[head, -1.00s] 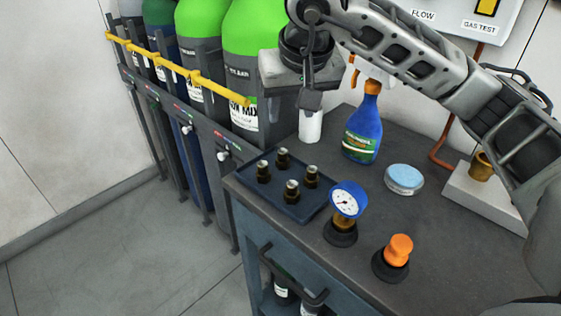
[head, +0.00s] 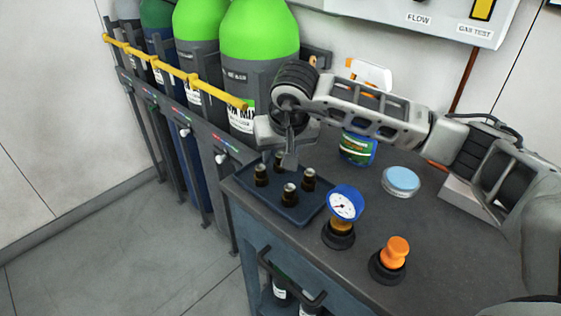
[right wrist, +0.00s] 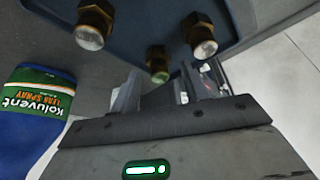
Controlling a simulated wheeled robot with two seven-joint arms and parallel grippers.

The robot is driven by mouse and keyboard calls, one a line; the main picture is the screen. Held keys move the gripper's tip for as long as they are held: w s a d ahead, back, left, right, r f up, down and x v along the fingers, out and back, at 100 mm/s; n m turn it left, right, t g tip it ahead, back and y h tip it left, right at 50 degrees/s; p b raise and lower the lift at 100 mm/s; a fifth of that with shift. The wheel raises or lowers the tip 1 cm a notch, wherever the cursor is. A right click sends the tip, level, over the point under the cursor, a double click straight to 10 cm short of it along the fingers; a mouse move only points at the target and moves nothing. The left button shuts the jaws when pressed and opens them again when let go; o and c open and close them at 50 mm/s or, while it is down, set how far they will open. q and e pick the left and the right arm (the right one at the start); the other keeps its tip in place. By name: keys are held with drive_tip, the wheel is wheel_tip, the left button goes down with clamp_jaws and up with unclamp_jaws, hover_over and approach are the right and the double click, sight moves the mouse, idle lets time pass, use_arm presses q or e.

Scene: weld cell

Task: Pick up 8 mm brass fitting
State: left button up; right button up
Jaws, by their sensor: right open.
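Several brass fittings with dark bodies and pale tops stand in a dark blue tray (head: 318,213) on the bench corner. In the head view they include a left one (head: 261,176), a front one (head: 290,195) and a right one (head: 309,180); the back one (head: 280,160) is partly hidden by my gripper. No size marking is readable, so I cannot tell which is 8 mm. My right gripper (head: 290,161) is open, pointing down just above the back of the tray. In the right wrist view a fitting with a greenish end (right wrist: 158,66) shows just beyond the open fingers (right wrist: 165,86).
A pressure gauge (head: 345,205) and an orange-capped part (head: 396,252) stand right of the tray. A blue spray bottle (head: 357,149) and a round tin (head: 401,181) are behind. Green-topped gas cylinders (head: 259,40) stand in a rack left of the bench.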

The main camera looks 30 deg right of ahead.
clamp_jaws()
drive_tip(key=shift+r, duration=0.1)
